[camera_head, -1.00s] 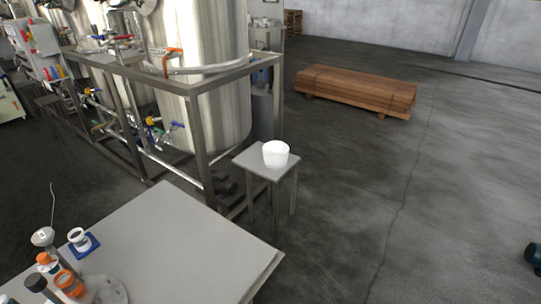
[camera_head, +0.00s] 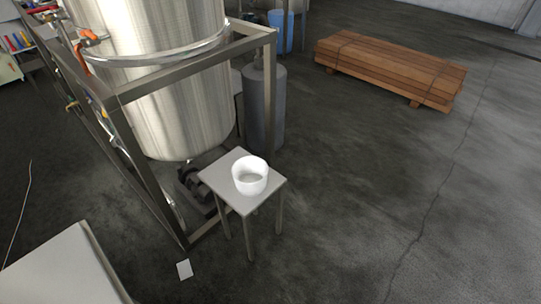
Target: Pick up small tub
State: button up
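The small white tub (camera_head: 250,177) stands upright on a small grey square stool (camera_head: 238,203). It is round, and its open top shows a hollow inside. The stool stands on the floor just right of the tank frame. My gripper is not in view.
A metal frame (camera_head: 195,67) holds a large steel tank (camera_head: 165,85) at the left. A grey cylinder (camera_head: 264,110) stands behind the stool. A table corner (camera_head: 62,272) is at the lower left. Stacked timber (camera_head: 390,68) lies at the back right. The floor (camera_head: 370,190) right of the stool is clear.

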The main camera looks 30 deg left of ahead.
aim_at(249, 174)
jog(key=i, duration=1)
jog(key=u, duration=2.55)
